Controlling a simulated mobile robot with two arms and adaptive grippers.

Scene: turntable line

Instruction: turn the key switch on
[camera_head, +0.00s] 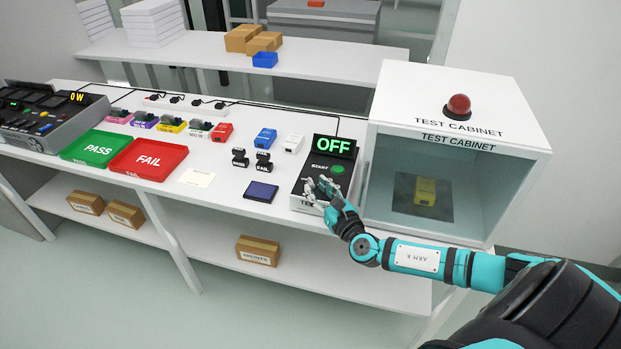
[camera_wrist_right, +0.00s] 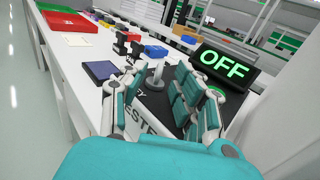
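The key switch (camera_wrist_right: 155,78) is a grey upright key on a round base, on top of the dark control box (camera_head: 309,205) beside the test cabinet. The box's display (camera_head: 334,146) reads OFF in green, and it also shows in the wrist view (camera_wrist_right: 224,66). A green START button (camera_head: 338,169) sits below the display. My right gripper (camera_head: 319,190) is over the front of the box. In the wrist view its fingers (camera_wrist_right: 153,92) are spread apart, with the key between them. I cannot tell whether they touch it. In the head view the gripper hides the key. My left gripper is not in view.
The open test cabinet (camera_head: 533,150) stands right of the box, with a yellow device (camera_head: 425,192) inside and a red lamp (camera_head: 458,106) on top. A dark blue pad (camera_head: 261,191) and small black blocks (camera_head: 240,158) lie left of the box. Green and red trays are farther left.

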